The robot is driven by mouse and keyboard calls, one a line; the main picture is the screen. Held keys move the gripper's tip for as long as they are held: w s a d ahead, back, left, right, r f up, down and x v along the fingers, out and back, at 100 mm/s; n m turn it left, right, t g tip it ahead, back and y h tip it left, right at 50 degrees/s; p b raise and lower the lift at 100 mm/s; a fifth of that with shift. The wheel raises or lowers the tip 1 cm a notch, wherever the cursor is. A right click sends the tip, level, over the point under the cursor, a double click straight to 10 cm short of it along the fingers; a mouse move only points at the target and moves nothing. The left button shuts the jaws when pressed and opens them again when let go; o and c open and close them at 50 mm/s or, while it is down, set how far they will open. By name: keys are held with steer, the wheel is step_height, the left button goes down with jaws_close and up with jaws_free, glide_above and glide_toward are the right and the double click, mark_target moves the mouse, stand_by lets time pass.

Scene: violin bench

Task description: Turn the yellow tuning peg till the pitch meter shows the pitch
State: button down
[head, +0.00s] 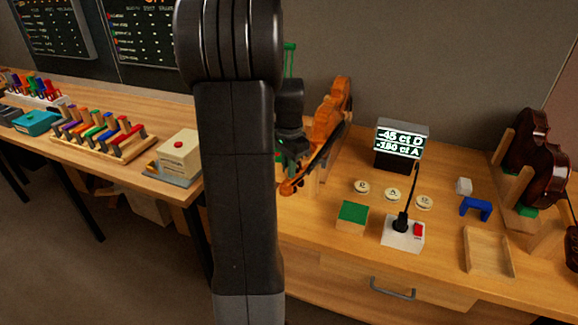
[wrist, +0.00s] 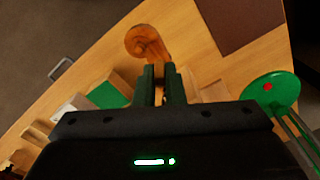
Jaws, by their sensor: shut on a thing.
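The orange-brown violin (head: 330,115) stands tilted on the bench, partly behind my arm, with its scroll end low. In the wrist view its scroll (wrist: 147,42) lies just beyond the fingertips. My gripper (wrist: 160,82) is at the pegbox, its dark green fingers shut on a tuning peg. The peg is almost wholly hidden between them, so its yellow colour cannot be made out. In the head view my arm hides most of the gripper. The pitch meter (head: 402,140) shows two lines, about -45 ct D and about -180 ct A; the lower number is hard to read.
A white box with a gooseneck and red button (head: 418,229), a green block (head: 352,214) and several lettered round buttons (head: 393,194) stand before the meter. A green disc (wrist: 272,92) stands close right of my gripper.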

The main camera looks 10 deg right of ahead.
steer(key=shift+n, duration=0.6)
steer(key=c, duration=1.5)
jaws_free()
step_height(320, 180, up, 14)
steer(key=shift+f+b, duration=0.1)
steer(key=shift+b, duration=0.3)
